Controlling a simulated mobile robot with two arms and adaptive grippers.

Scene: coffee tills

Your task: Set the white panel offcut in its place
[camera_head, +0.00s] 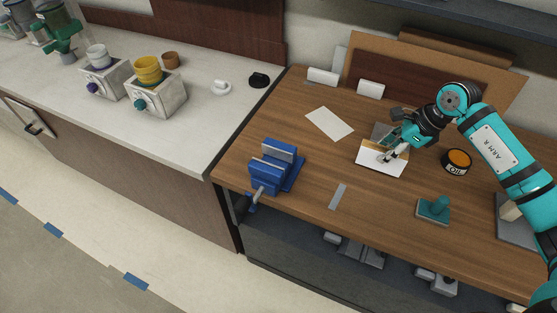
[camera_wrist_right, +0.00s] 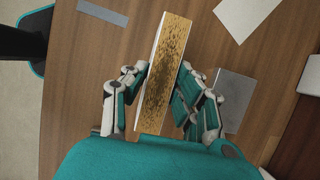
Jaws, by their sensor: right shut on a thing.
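The white panel offcut (camera_head: 376,164) has a white face and a speckled tan raw edge. My right gripper (camera_head: 391,154) is shut on it at the right side of the wooden worktop. In the right wrist view the offcut (camera_wrist_right: 166,75) is seen edge-on between the two fingers of the right gripper (camera_wrist_right: 165,95), with a sliver of white along its side. The white face is turned toward the head camera. I cannot tell whether its lower edge touches the worktop. My left gripper is not in view.
A white flat sheet (camera_head: 330,123) lies left of the offcut; a grey square plate (camera_head: 382,131) lies behind it. A blue vise (camera_head: 277,167), grey strip (camera_head: 338,196), oil tin (camera_head: 457,161) and teal-handled block (camera_head: 434,210) stand around. Bare wooden worktop (camera_head: 315,185) lies between.

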